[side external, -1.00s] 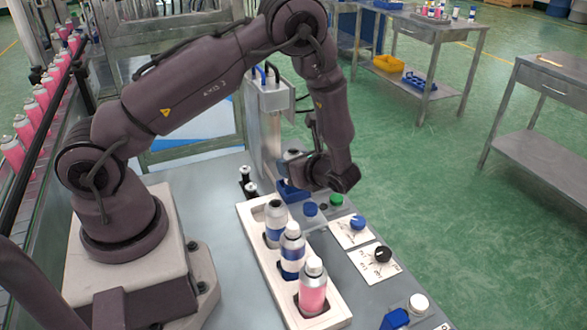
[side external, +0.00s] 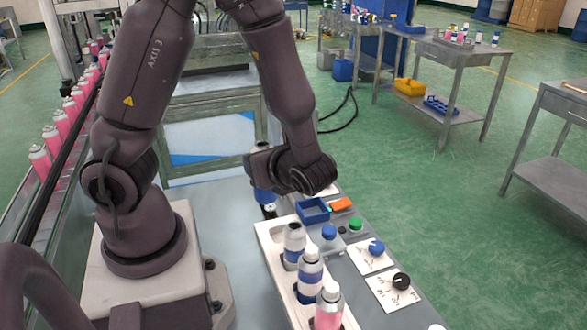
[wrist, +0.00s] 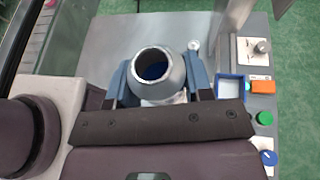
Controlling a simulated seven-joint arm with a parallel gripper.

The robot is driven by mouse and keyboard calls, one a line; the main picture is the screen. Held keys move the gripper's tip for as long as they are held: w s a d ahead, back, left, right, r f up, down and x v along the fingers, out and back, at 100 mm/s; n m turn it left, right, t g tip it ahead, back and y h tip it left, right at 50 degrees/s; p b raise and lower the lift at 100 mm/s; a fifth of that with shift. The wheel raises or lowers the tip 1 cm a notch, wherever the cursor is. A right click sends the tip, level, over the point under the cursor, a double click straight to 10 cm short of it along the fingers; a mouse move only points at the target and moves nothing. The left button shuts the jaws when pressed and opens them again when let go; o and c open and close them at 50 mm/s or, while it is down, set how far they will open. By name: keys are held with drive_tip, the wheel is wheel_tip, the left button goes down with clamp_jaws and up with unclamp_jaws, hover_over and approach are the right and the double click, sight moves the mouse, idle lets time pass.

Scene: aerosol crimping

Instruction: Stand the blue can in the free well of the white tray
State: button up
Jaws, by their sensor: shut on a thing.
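My gripper (side external: 264,178) is shut on the blue can (side external: 263,195), held upright left of the blue bin in the side view. In the wrist view, the can's open silver neck (wrist: 177,72) sits between the two blue fingers of my gripper (wrist: 160,85). The white tray (side external: 277,262) lies nearer the camera, below and apart from the held can. It holds a silver-topped can (side external: 293,238), a blue-and-white can (side external: 310,270) and a pink can (side external: 328,310).
A small blue bin (side external: 312,211) and an orange block (side external: 341,204) stand beyond the tray. A blue knob (side external: 329,232), a green button (side external: 355,224) and dial plates (side external: 390,290) line its right side. A conveyor of pink cans (side external: 62,122) runs at left.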

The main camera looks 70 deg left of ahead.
drive_tip(key=shift+w+d+f+m+t, duration=0.1)
drive_tip(key=shift+d+m+t, duration=0.05)
drive_tip(key=shift+m+t, duration=0.2)
drive_tip(key=w+d+r+m+t+h, duration=0.45)
drive_tip(key=w+m+t, duration=0.3)
drive_tip(key=w, duration=0.25)
drive_tip(key=w+d+r+m+t+h, duration=0.45)
drive_tip(key=w+r+m+t, duration=0.2)
drive_tip(key=w+m, duration=0.25)
drive_tip(key=s+a+f+n+g+y, duration=0.8)
drive_tip(key=s+f+n+g+y, duration=0.1)
drive_tip(key=s+f+n, duration=0.3)
drive_tip(key=s+n+g, duration=0.1)
drive_tip(key=s, duration=0.1)
drive_tip(key=s+n+g, duration=0.2)
drive_tip(key=s, duration=0.1)
drive_tip(key=s+a+r+n+g, duration=0.1)
drive_tip(key=s+g, duration=0.1)
drive_tip(key=shift+s+r+n, duration=0.1)
drive_tip(key=shift+s+n, duration=0.1)
drive_tip(key=shift+n, duration=0.2)
drive_tip(key=shift+s+r+n+g, duration=0.2)
drive_tip(key=shift+s+n+g, duration=0.05)
drive_tip(key=shift+n+g, duration=0.1)
